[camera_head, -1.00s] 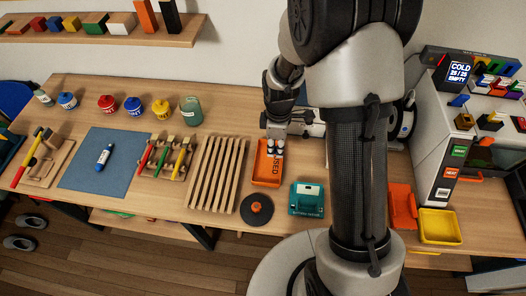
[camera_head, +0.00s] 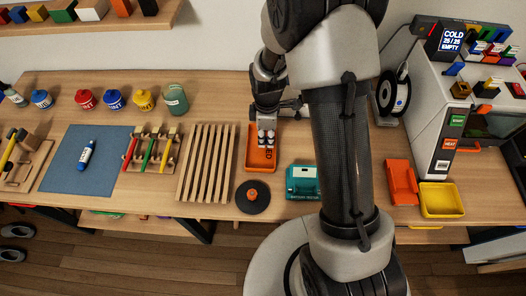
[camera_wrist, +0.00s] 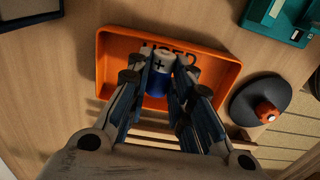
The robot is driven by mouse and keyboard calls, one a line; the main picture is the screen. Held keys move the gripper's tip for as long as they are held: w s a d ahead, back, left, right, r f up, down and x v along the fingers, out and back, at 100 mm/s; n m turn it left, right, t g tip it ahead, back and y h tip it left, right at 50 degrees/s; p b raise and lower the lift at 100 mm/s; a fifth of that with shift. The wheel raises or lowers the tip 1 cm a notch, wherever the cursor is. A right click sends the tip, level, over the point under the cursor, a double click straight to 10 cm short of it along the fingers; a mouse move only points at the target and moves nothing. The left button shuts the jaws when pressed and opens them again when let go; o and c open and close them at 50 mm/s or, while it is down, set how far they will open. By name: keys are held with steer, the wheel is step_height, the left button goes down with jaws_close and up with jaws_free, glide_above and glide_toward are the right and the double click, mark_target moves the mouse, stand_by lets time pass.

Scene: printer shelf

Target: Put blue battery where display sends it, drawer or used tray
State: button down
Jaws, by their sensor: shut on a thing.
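The blue battery (camera_wrist: 159,79), with a silver top marked "+", is between the fingers of my gripper (camera_wrist: 160,88) in the wrist view. My gripper is shut on it. The orange used tray (camera_wrist: 110,67) lies behind and around the battery in that view, its "USED" lettering partly hidden. In the head view my gripper (camera_head: 266,142) is over the used tray (camera_head: 249,164); whether the battery touches the tray floor I cannot tell. A teal device (camera_head: 303,192) with a pale window stands right of the tray; its window text is unreadable. No drawer is clearly identifiable.
A dark disc with an orange knob (camera_head: 252,195) sits just in front of the tray, and a slatted wooden rack (camera_head: 207,163) to its left.

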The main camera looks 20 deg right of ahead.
steer(key=c, duration=1.3)
jaws_free()
steer(key=shift+c, duration=0.2)
step_height(320, 180, up, 12)
steer(key=shift+r, duration=0.1)
